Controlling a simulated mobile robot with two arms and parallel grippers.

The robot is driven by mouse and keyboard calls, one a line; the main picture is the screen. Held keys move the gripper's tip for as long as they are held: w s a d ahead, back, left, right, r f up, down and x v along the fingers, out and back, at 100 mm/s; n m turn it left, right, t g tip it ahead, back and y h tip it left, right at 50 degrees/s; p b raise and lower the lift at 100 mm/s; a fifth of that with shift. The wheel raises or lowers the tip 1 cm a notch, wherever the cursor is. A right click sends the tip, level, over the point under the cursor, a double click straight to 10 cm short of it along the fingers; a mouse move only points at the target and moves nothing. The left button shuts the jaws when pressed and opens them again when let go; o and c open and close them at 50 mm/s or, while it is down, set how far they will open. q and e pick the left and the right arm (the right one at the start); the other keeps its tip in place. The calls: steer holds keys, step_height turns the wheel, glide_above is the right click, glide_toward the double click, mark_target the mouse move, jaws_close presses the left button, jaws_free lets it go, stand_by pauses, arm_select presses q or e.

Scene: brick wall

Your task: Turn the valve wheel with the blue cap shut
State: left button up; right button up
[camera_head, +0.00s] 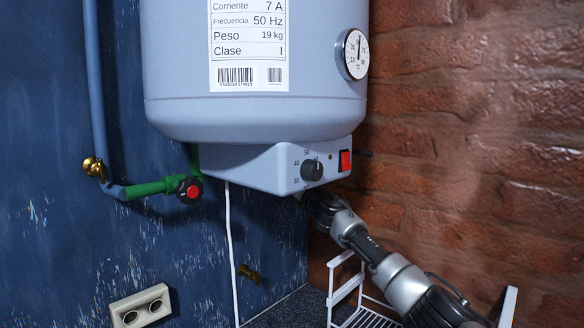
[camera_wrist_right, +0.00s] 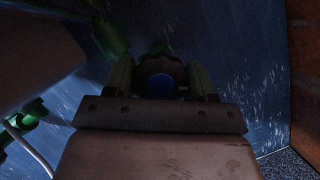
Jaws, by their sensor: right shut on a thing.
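The valve wheel with the blue cap (camera_wrist_right: 161,84) shows in the right wrist view as a dark knobbed wheel with a blue centre. My right gripper (camera_wrist_right: 160,76) has one finger on each side of this wheel and is shut on it. In the head view my right arm reaches in from the lower right and ends behind the water heater's control box, so the gripper and the blue-capped wheel are hidden there. A second valve wheel with a red cap (camera_head: 190,189) sits on a green pipe at the left in the head view. My left gripper is in neither view.
The water heater (camera_head: 190,105) hangs over the wheel area, with its control box (camera_head: 250,166) close above my right arm. A white wire rack (camera_head: 345,290) stands below the arm. A white cable (camera_head: 231,250) hangs down, and a brick wall (camera_head: 480,130) is at the right.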

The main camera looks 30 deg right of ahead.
steer(key=shift+m, duration=0.3)
steer(key=o, duration=0.9)
steer(key=shift+s, duration=0.1)
steer(key=b+v, duration=0.2)
steer(key=v, duration=0.8)
steer(key=shift+s+f, duration=0.15)
steer(key=shift+s, duration=0.15)
